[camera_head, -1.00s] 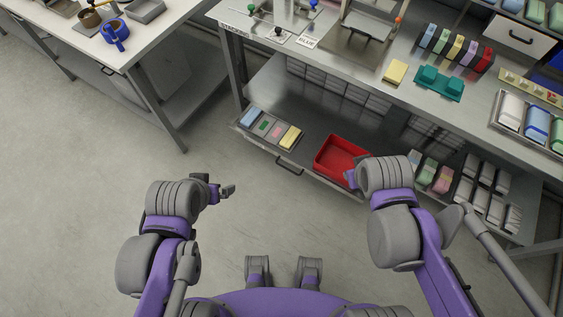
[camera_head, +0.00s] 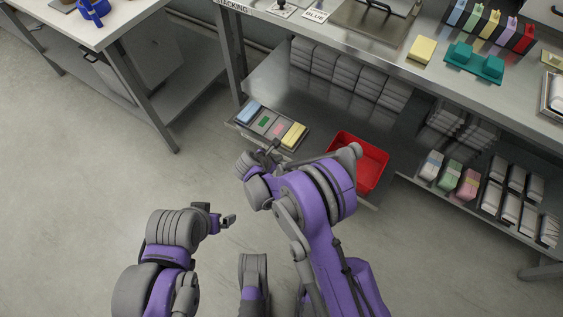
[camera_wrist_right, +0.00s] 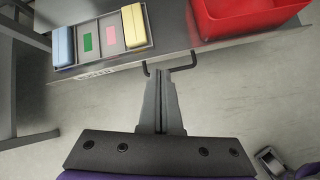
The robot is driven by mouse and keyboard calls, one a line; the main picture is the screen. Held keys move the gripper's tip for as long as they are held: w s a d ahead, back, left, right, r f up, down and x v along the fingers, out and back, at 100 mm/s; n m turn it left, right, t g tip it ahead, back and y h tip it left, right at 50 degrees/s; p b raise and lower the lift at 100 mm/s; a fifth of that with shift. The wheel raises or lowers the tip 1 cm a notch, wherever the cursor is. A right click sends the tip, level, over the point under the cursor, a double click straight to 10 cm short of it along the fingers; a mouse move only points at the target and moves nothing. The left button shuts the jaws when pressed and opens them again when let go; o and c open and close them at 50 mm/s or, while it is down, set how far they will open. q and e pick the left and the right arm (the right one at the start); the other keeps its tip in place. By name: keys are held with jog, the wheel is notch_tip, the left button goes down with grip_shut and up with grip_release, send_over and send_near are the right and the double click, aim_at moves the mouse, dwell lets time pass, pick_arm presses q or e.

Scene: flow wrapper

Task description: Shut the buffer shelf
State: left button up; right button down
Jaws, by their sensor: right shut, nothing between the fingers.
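The buffer shelf (camera_head: 308,112) is a grey metal slide-out shelf under the bench, standing out past the bench front. It carries a divided tray (camera_wrist_right: 152,28) with a blue block and a yellow block, plus a red bin (camera_head: 376,166). Its dark handle (camera_wrist_right: 191,56) sits on the front edge in the right wrist view. My right gripper (camera_wrist_right: 168,70) is shut and empty, its tips right at the handle between its two ends; I cannot tell whether they touch. My left gripper (camera_head: 229,221) is away from the shelf over the floor; its jaws are too small to read.
The bench top (camera_head: 385,55) above holds a yellow block (camera_head: 422,50) and a teal fixture (camera_head: 473,63). Packs in several colours (camera_head: 449,176) lie on the lower level at right. A white table (camera_head: 125,18) stands at the left. The floor before the shelf is clear.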

jog(key=a+f+n+t+b, duration=0.15)
jog(key=a+f+n, duration=0.3)
jog(key=f, duration=0.55)
jog(key=b, duration=0.4)
send_near(285, 157)
jog(key=shift+m+g, duration=0.25)
jog(key=shift+m, duration=0.2)
jog(key=x, duration=0.5)
jog(key=shift+s+a+f, duration=0.2)
jog(key=shift+a+f, duration=0.1)
jog(key=shift+f, duration=0.05)
pick_arm(q)
jog(key=s+x, duration=0.1)
jog(key=x, duration=0.5)
jog(key=shift+f, duration=0.3)
pick_arm(e)
jog(key=shift+w+d, duration=0.35)
jog(key=shift+w, duration=0.25)
jog(key=shift+d+r, duration=0.1)
